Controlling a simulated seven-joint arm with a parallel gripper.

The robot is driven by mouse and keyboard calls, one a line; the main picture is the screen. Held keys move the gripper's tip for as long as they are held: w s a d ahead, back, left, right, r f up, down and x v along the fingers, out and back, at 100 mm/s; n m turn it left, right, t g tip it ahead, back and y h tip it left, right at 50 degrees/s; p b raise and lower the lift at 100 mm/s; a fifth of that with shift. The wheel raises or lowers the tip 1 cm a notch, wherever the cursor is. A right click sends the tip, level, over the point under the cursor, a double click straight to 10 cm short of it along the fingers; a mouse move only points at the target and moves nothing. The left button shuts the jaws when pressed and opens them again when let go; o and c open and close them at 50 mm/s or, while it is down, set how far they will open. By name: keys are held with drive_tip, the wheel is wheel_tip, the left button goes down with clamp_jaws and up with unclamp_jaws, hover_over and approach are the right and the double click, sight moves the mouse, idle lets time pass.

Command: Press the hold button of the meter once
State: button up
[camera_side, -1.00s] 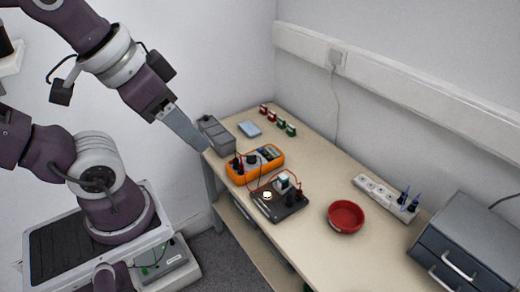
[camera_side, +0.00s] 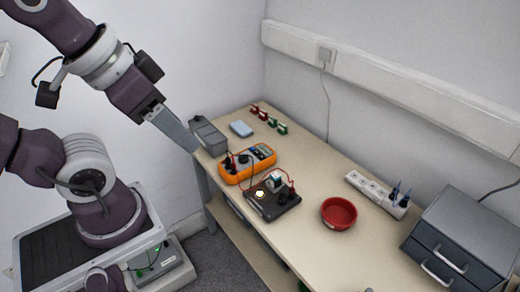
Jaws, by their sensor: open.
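The meter (camera_side: 247,164) is an orange handheld unit with a dark dial and a small display, lying on the bench. Red and black leads run from its left end to a black device (camera_side: 272,199) in front of it. The hold button is too small to make out. My gripper (camera_side: 192,147) is at the bench's left end, above and left of the meter and apart from it. It points down and to the right, with nothing seen in it. The gap between its fingers is not clear from this side.
A grey box (camera_side: 207,136) stands close to my gripper. A light blue pad (camera_side: 241,128) and several red and green clips (camera_side: 270,120) lie behind the meter. A red bowl (camera_side: 339,213), a power strip (camera_side: 375,191) and a grey drawer cabinet (camera_side: 463,239) are to the right.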

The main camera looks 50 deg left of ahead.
idle(0.4)
clamp_jaws()
idle(1.6)
